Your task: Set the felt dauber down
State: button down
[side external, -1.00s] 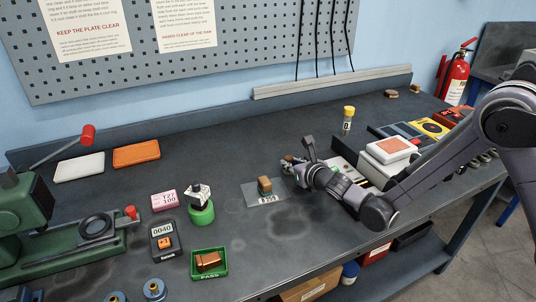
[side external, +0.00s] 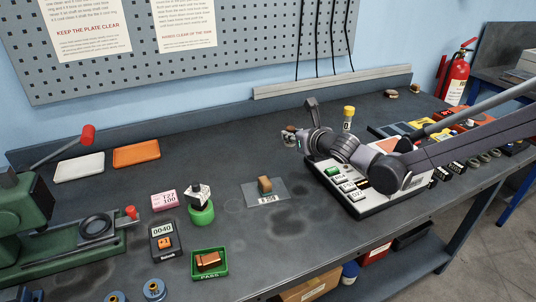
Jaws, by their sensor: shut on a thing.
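My gripper (side external: 287,138) is at the end of the arm, above the back middle of the bench. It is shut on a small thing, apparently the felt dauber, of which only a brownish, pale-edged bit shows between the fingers. The fingers and the small size hide the rest. The grip is clear of the bench items, behind and to the right of a clear plate (side external: 280,197).
A white rack (side external: 347,197) with labelled slots lies under my arm. A yellow-capped vial (side external: 348,114) stands behind my wrist. A black-and-white piece on a green round base (side external: 201,213), a scale (side external: 165,243) and a green PASS tray (side external: 209,276) stand front left. The back middle bench is clear.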

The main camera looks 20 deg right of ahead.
jog(key=w+d+f+m+g+h, duration=0.1)
jog(key=w+d+f+m+h, duration=0.1)
jog(key=w+d+m+h, duration=0.5)
jog(key=w+d+r+m+g+h, duration=0.2)
jog(key=w+d+m+g+h, duration=0.1)
jog(key=d+m+g+h, duration=0.3)
jog(key=shift+g+y, duration=0.3)
jog(key=shift+g, duration=0.5)
jog(key=f, duration=0.3)
jog(key=d+f, duration=0.1)
jog(key=f, duration=0.5)
jog(key=shift+s+d+f, duration=0.2)
jog(key=shift+s+d, duration=0.05)
jog(key=c, duration=1.3)
grip_release()
jog(key=shift+f, duration=0.1)
jog(key=shift+o, duration=0.2)
